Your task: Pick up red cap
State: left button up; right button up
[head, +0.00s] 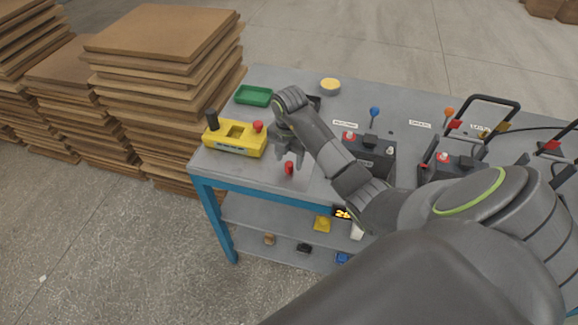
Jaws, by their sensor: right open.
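A small red cap (289,168) is near the front left edge of the grey workbench top (222,163). My right gripper (290,153) is open just above and behind the red cap in the picture. I cannot tell whether its fingers touch the cap. My left gripper is not in view.
A yellow box (234,138) with a black post and a red knob stands at the bench's left end. A green tray (254,96) and a yellow round item (330,86) are behind. Dark batteries (374,154) with red terminals stand to the right. Stacked brown boards (160,90) stand left.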

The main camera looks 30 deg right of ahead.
jog(key=shift+f, duration=0.6)
jog(key=c, duration=1)
jog(key=shift+c, duration=0.2)
